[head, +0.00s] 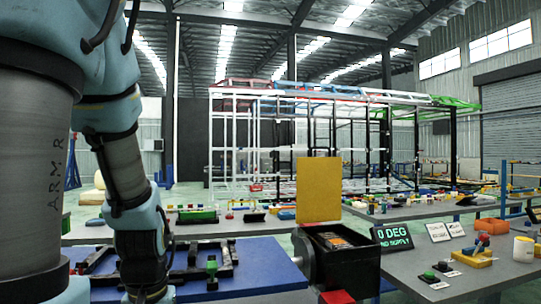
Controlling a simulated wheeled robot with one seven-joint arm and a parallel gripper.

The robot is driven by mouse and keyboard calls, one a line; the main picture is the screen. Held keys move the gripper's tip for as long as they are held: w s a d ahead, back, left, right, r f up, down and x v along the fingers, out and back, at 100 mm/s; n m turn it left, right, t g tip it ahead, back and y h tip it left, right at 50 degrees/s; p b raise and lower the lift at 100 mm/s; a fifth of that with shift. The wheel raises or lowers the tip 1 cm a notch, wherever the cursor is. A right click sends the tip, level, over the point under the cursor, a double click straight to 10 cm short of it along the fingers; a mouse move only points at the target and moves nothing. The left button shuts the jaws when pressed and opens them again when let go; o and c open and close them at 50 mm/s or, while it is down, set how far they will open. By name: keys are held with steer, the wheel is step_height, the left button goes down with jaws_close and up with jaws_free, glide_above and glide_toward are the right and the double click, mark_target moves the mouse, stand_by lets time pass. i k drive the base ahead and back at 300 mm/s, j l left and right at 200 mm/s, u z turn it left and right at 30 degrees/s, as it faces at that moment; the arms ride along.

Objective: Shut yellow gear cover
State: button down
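The yellow gear cover (318,190) is a flat yellow panel. It stands upright, open, at the back of a black gear box (345,268) right of the middle. The box's top is open and some brownish parts show inside, too small to make out. A round grey disc is on the box's left side. A red piece (337,297) shows at the box's lower front. My arm comes down on the left, and its wrist leaves the picture at the bottom, left of the box and apart from it. My gripper is not in view.
A blue mat (262,262) with a black frame and a green-topped piece lies left of the box. To the right, a grey table holds a green-lettered sign (391,236), an orange bin (497,228), a white tub (523,249) and buttons. Further tables with parts stand behind.

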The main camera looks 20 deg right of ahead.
mark_target(319, 179)
steer(key=l+u, duration=0.85)
steer(key=u, duration=0.15)
steer(key=k+l+u, duration=0.15)
steer(key=l+u, duration=0.35)
steer(key=j, duration=0.1)
